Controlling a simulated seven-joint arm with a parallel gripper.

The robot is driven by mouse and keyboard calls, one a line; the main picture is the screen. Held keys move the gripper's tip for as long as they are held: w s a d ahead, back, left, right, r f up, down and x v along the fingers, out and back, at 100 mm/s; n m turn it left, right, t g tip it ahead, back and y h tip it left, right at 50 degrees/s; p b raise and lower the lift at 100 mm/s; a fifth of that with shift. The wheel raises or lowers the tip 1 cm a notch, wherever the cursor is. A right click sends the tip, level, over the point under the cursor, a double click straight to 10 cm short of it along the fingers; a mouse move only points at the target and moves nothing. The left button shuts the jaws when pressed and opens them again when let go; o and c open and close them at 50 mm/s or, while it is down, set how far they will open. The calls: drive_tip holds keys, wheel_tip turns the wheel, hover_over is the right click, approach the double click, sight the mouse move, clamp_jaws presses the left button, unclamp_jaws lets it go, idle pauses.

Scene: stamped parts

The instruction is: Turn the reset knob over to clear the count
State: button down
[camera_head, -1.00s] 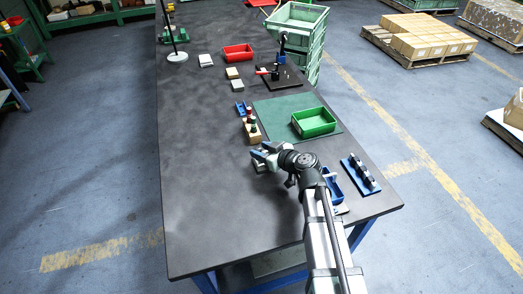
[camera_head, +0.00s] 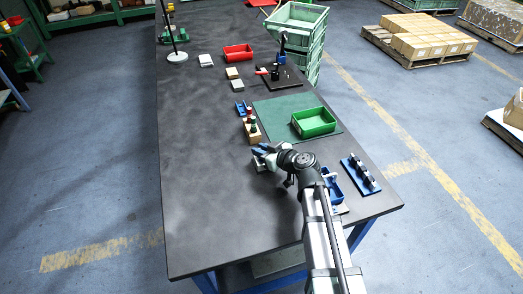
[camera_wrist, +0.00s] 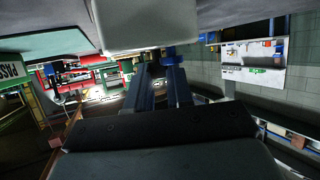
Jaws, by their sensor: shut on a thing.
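My gripper (camera_head: 259,152) is low over the near part of the dark bench, left of the blue holder. In the wrist view its two blue fingers (camera_wrist: 163,86) reach forward, with a narrow gap between them. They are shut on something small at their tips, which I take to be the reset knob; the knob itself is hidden. A pale grey block (camera_wrist: 145,22), probably the counter's housing, fills the top of the wrist view close to the fingertips. In the head view little of the counter shows under my gripper, and its digits cannot be read.
A wooden block with bottles (camera_head: 252,132) stands just beyond my gripper. A green tray (camera_head: 314,122) sits on a green mat (camera_head: 273,107). A blue holder (camera_head: 332,184) and a blue rack with dark parts (camera_head: 361,174) are at right. The bench (camera_head: 205,200) is clear at left.

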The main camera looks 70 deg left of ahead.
drive_tip(key=shift+s, duration=0.1)
drive_tip(key=shift+s+d+m+t+y, duration=0.1)
drive_tip(key=shift+m+t+y, duration=0.4)
drive_tip(key=shift+m+t, duration=1.4)
drive_tip(key=shift+t, duration=0.2)
drive_tip(key=shift+s+m+t+y, duration=0.15)
drive_tip(key=shift+m+t+y, duration=0.15)
drive_tip(key=shift+m+t, duration=0.9)
drive_tip(key=c, duration=1)
unclamp_jaws()
drive_tip(key=v, duration=1.2)
drive_tip(key=shift+s+r, duration=0.1)
